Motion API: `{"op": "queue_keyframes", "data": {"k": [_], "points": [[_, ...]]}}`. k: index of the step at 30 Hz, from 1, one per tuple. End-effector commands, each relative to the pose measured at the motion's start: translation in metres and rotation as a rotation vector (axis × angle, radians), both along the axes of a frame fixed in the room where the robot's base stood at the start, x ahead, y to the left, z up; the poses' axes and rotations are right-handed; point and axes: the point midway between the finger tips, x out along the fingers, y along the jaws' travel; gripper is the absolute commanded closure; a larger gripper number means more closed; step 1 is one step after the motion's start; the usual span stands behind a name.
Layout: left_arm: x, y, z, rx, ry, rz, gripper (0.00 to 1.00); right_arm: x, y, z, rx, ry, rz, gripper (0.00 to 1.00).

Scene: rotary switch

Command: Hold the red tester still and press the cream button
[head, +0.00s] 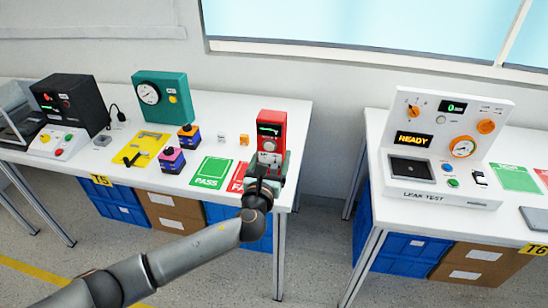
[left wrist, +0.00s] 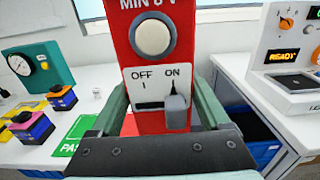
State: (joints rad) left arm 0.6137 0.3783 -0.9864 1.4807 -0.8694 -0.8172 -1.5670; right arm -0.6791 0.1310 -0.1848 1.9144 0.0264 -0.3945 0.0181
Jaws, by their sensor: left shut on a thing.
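The red tester (head: 272,118) stands upright at the right end of the left table, with a small dark screen on its upper face. In the left wrist view, the red tester (left wrist: 188,35) shows a round cream button (left wrist: 153,38) with a dark rim. Below the button is a white plate marked OFF and ON, with a grey switch knob (left wrist: 176,112) on the ON side. My left gripper (head: 270,163) has its green fingers on either side of the tester's lower part, shut on it. Nothing covers the button. My right gripper is not in view.
Green PASS (head: 211,172) and red FAIL mats lie left of the tester. A white leak test station (head: 443,140) is on the right table, across a gap.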

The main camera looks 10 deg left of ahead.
Motion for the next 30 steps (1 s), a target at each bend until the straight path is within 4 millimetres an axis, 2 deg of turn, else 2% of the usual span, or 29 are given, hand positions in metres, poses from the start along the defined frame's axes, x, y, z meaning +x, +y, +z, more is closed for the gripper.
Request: {"op": "queue_keyframes", "data": {"k": [11, 30], "points": [[0.002, 0.0, 0.002, 0.0, -0.004, 0.0, 1.0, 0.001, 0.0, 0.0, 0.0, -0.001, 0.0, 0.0], [0.038, -0.001, 0.001, 0.0, -0.005, 0.0, 1.0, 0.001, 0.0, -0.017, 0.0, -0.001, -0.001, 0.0]]}}
